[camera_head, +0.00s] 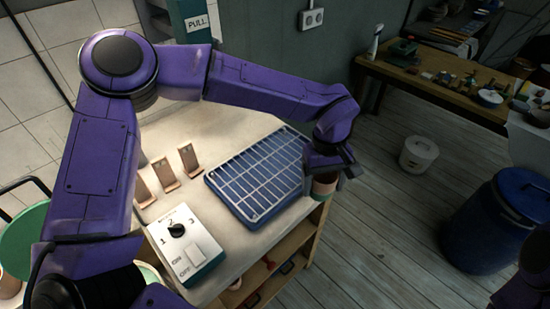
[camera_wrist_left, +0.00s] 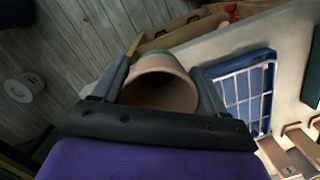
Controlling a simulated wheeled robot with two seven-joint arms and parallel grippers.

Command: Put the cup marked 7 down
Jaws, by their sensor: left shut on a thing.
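My left gripper (camera_head: 324,178) is shut on a terracotta cup (camera_head: 323,187) with a green band. In the head view the cup is at the right edge of the worktop, just right of a blue rack with a pale grid (camera_head: 252,220). In the left wrist view the cup (camera_wrist_left: 158,88) sits between the two fingers of the gripper (camera_wrist_left: 160,85), its hollow mouth facing the camera. The rack (camera_wrist_left: 238,63) shows right of it. No number is visible on the cup. I cannot tell whether its base touches anything. My right gripper is not in view.
A control box (camera_head: 186,243) with a dial and several small brown stands (camera_head: 165,174) occupy the worktop left of the rack. Shelves lie under its edge. A white bucket (camera_head: 418,155) and blue barrel (camera_head: 505,222) stand on the floor to the right.

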